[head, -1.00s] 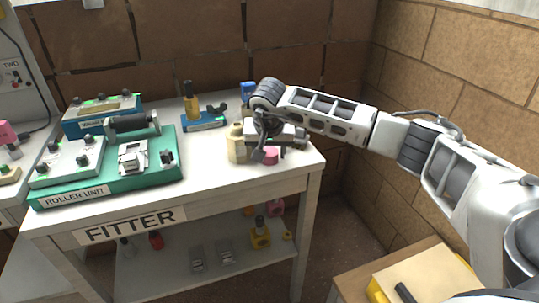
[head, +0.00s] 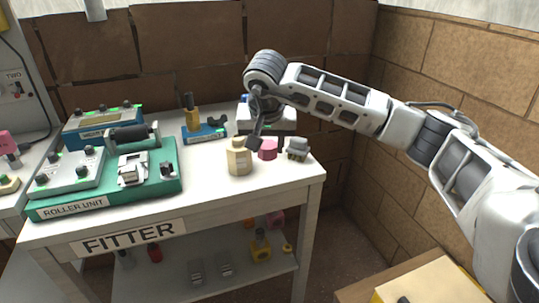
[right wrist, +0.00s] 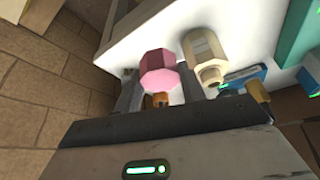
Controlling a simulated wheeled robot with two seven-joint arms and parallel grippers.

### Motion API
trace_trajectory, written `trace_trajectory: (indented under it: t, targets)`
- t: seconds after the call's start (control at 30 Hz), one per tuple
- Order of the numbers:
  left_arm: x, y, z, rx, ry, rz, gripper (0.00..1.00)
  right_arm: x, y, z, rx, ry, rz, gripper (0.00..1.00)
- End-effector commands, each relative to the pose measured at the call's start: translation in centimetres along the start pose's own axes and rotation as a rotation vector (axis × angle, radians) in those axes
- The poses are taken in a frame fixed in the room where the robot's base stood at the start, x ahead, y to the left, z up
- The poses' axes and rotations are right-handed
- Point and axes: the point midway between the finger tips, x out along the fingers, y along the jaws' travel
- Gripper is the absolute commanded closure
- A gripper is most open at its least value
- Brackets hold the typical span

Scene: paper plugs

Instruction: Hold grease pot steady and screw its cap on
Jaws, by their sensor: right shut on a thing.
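The beige grease pot (head: 239,158) stands upright near the front right of the white table, its narrower neck on top. In the right wrist view the pot (right wrist: 204,52) shows its round neck, with no cap on it. My right gripper (head: 266,142) is just right of the pot, fingers pointing down. It is shut on a pink, many-sided cap (head: 267,149). In the right wrist view the pink cap (right wrist: 160,70) sits between the fingers, with a small brown piece under it. The cap and pot look close but apart. My left gripper is out of view.
A grey clamp-like part (head: 298,148) stands right of the cap by the table's right edge. A blue stand with a yellow bottle (head: 193,112) is behind left. The green roller unit (head: 160,185) fills the table's left. Bare tabletop (head: 207,172) lies between it and the pot.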

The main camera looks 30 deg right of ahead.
Motion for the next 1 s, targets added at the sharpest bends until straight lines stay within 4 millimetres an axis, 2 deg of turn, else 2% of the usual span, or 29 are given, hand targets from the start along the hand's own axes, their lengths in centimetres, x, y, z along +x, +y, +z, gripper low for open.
trace_trajectory:
  t: [0.03,0.2,0.4,0.6,1.0]
  targets:
    - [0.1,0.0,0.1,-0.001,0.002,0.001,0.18,-1.6,-0.2,0.4,-0.004,0.006,-0.005,0.82]
    - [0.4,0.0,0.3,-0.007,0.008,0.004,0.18,-4.7,-0.7,3.9,-0.005,0.003,-0.004,0.82]
    - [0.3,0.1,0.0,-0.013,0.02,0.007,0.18,-7.2,-1.0,6.2,-0.002,0.001,-0.002,0.82]
    - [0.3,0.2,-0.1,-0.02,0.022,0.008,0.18,-8.1,-1.1,7.0,-0.001,0.0,0.0,0.82]
    - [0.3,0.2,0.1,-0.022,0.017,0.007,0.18,-7.9,-1.1,7.3,-0.008,-0.001,-0.001,0.82]
